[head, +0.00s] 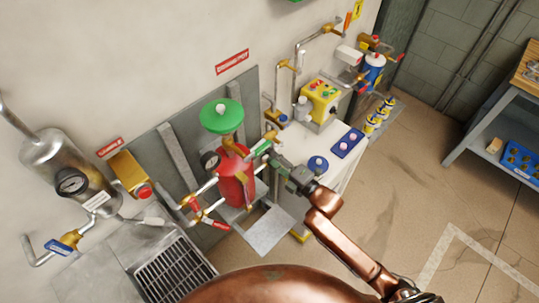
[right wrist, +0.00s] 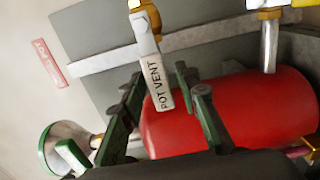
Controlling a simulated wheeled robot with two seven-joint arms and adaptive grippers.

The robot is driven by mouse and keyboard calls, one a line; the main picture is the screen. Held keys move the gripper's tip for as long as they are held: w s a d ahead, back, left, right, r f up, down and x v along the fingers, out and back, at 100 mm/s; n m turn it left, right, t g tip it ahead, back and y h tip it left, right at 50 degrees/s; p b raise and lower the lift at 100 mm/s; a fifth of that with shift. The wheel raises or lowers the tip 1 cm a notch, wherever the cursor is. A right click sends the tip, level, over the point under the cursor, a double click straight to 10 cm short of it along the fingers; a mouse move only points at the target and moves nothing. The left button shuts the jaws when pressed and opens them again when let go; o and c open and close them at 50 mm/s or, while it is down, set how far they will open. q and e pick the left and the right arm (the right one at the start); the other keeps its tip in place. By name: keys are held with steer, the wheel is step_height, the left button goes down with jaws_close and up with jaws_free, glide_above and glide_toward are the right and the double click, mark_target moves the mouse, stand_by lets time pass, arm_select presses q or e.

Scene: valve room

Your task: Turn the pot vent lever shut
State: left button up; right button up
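The pot vent lever (right wrist: 158,82) is a pale handle marked POT VENT, hanging from a brass valve (right wrist: 146,22) in the right wrist view. My right gripper (right wrist: 160,95) is open, with one dark green finger on each side of the lever's lower part and gaps showing. The red pot (right wrist: 235,110) lies behind the fingers. In the head view the red pot (head: 233,178) stands upright under a green funnel (head: 222,116). My right gripper (head: 273,158) is at the pot's upper right and hides much of the lever there. My left gripper is not in view.
Red-handled valves (head: 207,218) and pipes sit left of the pot. A grey drain grate (head: 175,270) is at lower left. A white cabinet with a yellow control box (head: 321,100) stands to the right. Open floor (head: 400,200) lies beyond.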

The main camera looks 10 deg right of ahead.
jaws_close()
stand_by(0.5)
